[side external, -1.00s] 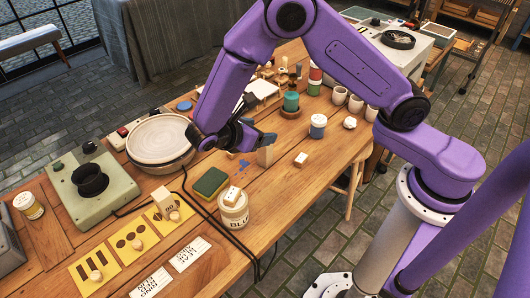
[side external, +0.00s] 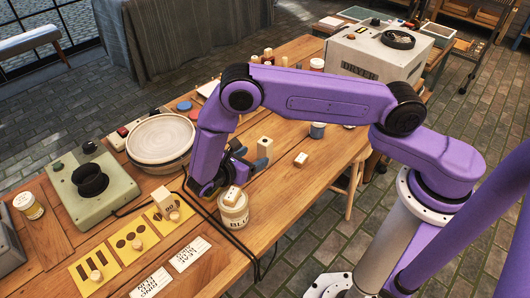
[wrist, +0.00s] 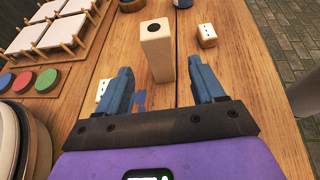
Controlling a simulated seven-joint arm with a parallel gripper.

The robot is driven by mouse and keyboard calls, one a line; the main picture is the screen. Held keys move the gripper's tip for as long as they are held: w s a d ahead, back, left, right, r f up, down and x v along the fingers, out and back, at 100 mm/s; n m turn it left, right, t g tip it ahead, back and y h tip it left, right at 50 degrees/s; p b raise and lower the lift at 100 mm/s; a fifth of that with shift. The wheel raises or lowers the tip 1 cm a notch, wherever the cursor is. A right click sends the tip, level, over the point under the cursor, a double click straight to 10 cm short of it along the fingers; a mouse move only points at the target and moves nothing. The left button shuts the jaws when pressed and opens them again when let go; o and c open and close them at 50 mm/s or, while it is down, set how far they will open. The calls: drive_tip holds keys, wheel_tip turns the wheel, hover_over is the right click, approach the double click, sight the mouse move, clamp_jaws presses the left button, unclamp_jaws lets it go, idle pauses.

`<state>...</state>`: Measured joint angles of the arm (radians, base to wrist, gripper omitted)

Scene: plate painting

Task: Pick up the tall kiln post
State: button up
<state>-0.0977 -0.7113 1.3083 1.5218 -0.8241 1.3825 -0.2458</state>
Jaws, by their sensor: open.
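The tall kiln post is a pale, upright square block with a dark hole in its top. It stands on the wooden table in the wrist view (wrist: 157,52) and shows in the side view (side external: 265,147). My gripper (wrist: 161,78) is open and low over the table, its blue fingers pointing toward the post. In the wrist view the post stands between the lines of the two fingers, its base near the fingertips. I cannot tell whether either finger touches it. In the side view my gripper (side external: 250,158) is partly hidden by my forearm.
A short pale block with dark dots (wrist: 207,36) stands right of the post. A labelled jar with a block on top (side external: 233,212) stands close to my wrist. A round banding wheel (side external: 160,140) is behind.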

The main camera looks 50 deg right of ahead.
sight(261, 152)
drive_tip(key=shift+x, duration=3.65)
drive_tip(key=shift+r, duration=0.1)
drive_tip(key=c, duration=1.2)
